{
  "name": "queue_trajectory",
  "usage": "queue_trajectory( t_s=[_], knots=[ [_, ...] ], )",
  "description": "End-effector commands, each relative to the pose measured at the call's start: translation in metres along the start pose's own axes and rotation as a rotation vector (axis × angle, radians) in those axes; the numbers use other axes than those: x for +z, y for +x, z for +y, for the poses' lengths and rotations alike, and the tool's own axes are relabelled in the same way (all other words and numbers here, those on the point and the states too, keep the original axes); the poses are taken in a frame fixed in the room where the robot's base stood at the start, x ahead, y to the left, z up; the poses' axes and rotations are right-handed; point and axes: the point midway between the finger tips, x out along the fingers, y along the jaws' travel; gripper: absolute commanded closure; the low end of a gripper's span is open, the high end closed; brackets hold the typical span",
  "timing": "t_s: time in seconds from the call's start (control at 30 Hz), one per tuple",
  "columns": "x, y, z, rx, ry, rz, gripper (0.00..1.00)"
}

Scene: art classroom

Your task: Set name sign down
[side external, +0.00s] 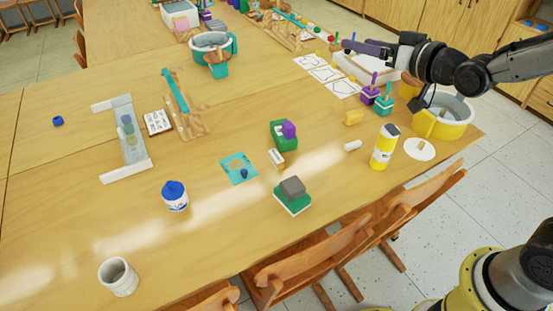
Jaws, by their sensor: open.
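I cannot tell for sure which thing is the name sign. A clear panel stand with two white end bars (126,172) is on the left part of the table. A small printed white card (158,121) lies just right of it. My gripper (349,45) is at the upper right, above the far side of the table, well away from both. It is open, with no held thing visible. Its finger gap is small and partly hidden at this angle.
The wooden table (75,215) also bears a glue jar (175,198), a white cup (118,277), a yellow bottle (383,150), a green block with a grey top (292,193) and a yellow tub (440,125). Chairs (320,255) stand along the front edge. The left front is mostly clear.

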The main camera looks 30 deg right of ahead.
Motion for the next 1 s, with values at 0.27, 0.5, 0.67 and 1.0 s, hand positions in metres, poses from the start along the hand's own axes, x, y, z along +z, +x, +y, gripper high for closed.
queue_trajectory(
  t_s=[0.27, 0.5, 0.67, 1.0],
  knots=[
    [0.127, 0.083, -0.015, -0.087, 0.04, -0.014, 0.28],
    [0.266, 0.092, -0.014, -0.101, 0.034, -0.196, 0.28],
    [0.312, 0.083, -0.011, -0.096, 0.024, -0.287, 0.28],
    [0.331, 0.125, -0.018, -0.1, 0.021, -0.298, 0.28]
  ],
)
